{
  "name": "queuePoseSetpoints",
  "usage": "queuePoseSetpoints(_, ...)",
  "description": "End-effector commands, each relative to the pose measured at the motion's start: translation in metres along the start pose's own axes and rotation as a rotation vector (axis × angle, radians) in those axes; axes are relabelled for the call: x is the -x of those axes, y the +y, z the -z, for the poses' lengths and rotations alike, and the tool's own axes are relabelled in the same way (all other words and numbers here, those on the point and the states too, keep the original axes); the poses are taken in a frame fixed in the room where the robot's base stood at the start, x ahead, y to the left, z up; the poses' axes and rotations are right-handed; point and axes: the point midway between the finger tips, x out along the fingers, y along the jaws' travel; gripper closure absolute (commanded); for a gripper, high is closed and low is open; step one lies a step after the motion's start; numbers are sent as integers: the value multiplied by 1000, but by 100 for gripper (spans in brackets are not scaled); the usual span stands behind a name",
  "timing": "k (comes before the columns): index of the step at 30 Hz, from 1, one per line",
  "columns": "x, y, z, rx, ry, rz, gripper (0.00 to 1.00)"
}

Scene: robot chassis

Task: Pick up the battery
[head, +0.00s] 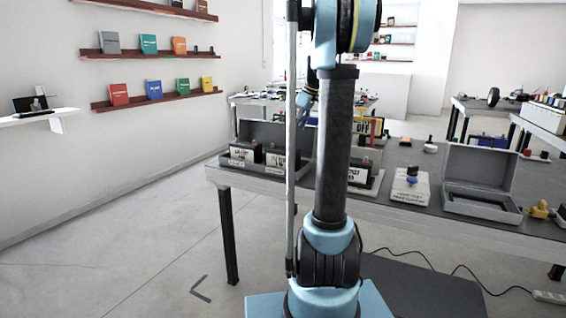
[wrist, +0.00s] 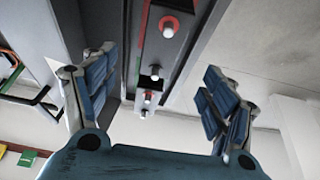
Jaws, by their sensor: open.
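Two dark batteries with white front labels, one at left (head: 242,153) and one beside it (head: 275,160), sit in an open grey case (head: 238,166) on the table's left end. A third dark labelled block (head: 362,172), perhaps another battery, stands right of my arm and is partly hidden by it. In the wrist view, a dark battery top (wrist: 165,50) shows pale terminals, one with a red ring, between grey case walls. My gripper (wrist: 160,92) is open, its blue fingers spread to either side of the terminals. In the head view it is mostly hidden behind my arm.
Small yellow parts (head: 540,210) lie at the right. Shelves with books (head: 155,90) line the left wall.

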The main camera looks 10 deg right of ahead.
Motion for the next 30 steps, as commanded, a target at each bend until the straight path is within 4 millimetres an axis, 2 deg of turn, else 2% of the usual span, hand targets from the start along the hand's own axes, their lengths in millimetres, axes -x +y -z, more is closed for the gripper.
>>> queuePoseSetpoints(3, -23, -2, 3, 5, 0, 2, 22)
queuePoseSetpoints(12, -75, -4, 4, 6, 0, 3, 22)
queuePoseSetpoints(16, -91, -3, 4, 6, 0, 2, 22)
queuePoseSetpoints(23, -104, -4, 3, 5, 0, 2, 22)
queuePoseSetpoints(30, -135, -6, 0, 6, 0, 2, 22)
